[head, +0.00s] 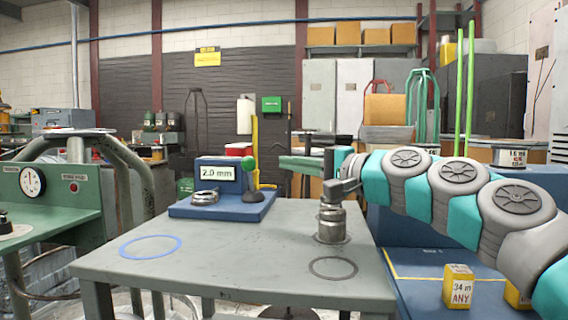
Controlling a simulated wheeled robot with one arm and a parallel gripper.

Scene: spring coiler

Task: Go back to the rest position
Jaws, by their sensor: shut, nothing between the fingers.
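My arm reaches in from the right with grey and teal links. My gripper (340,187) is at its left end, shut and empty, low over the right part of the grey table (230,240). Just below it, a metal cylinder (331,222) stands upright on the table. The gripper overlaps the cylinder's top in this view, and I cannot tell whether they touch.
A blue base (222,208) with a "2.0 mm" sign (217,173), a metal ring (205,197) and a green-knobbed lever (250,165) stands at the table's back. Blue (151,246) and dark (333,267) rings mark bare tabletop. Yellow blocks (458,287) sit at right.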

